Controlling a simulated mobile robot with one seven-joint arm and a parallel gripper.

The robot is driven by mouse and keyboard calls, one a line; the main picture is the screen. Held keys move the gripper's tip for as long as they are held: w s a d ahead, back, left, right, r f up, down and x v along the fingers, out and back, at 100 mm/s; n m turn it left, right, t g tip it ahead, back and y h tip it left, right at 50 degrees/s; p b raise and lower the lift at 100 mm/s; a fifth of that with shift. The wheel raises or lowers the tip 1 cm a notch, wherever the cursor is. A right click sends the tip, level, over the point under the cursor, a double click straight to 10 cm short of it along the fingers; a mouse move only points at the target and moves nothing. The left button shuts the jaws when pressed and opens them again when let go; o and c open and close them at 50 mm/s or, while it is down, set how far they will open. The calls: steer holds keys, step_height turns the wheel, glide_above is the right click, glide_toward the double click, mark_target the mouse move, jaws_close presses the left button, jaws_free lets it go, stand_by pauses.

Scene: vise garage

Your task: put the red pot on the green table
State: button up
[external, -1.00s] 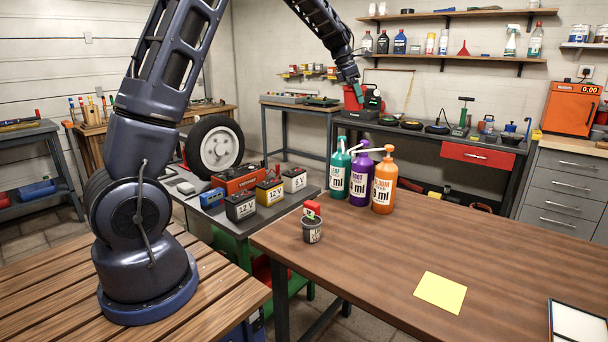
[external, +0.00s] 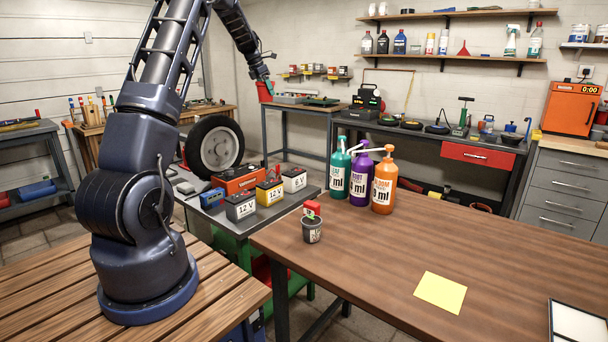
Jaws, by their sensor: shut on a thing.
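A small red pot (external: 264,92) hangs at the end of my arm, high in the back middle of the external view. My gripper (external: 267,82) is shut on it from above; the fingers are small and partly hidden. The pot is in the air, left of the grey bench at the back wall. A low table (external: 212,213) with a dark grey top and green frame stands below and nearer the camera; it appears to be the green table. The pot is apart from it.
Batteries (external: 270,195), a red-orange box (external: 239,180) and a wheel (external: 215,147) crowd the green-framed table.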

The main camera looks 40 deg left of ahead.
steer(key=s+a+n, duration=0.1)
steer(key=s+a, duration=0.4)
steer(key=a, duration=0.5)
steer(key=s+a+n, duration=0.1)
steer(key=s+a, duration=0.5)
steer(key=a, duration=0.5)
steer(key=n+y, duration=0.2)
steer(key=n, duration=0.1)
glide_above(178, 181)
steer(key=shift+t, duration=0.3)
step_height(178, 181, down, 40)
steer(key=shift+d+r, duration=0.1)
steer(key=shift+r, duration=0.05)
steer(key=o, duration=1.1)
steer(key=v, duration=1.2)
